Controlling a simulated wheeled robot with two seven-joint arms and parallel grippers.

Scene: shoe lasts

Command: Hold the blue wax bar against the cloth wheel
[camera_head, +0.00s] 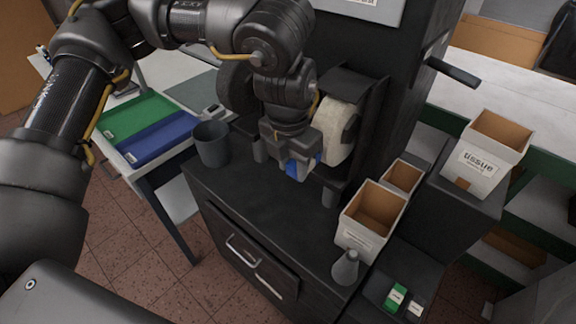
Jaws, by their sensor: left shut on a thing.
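The blue wax bar (291,168) shows as a small patch of blue between the fingers of my left gripper (295,165). My left gripper is shut on it, and the fingers hide most of the bar. The cloth wheel (335,128) is a pale, cream-coloured disc in a dark housing on the black machine cabinet. My left gripper is just left of and in front of the cloth wheel, low on its side. I cannot tell whether the bar touches the wheel. My right gripper is not in view.
A darker wheel (236,88) stands left, partly behind my arm. A grey cup (211,143) sits on the cabinet's left corner. An open box (369,220) and a grey bottle (345,268) stand at the right. Green (134,115) and blue trays (158,139) lie on the left table.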

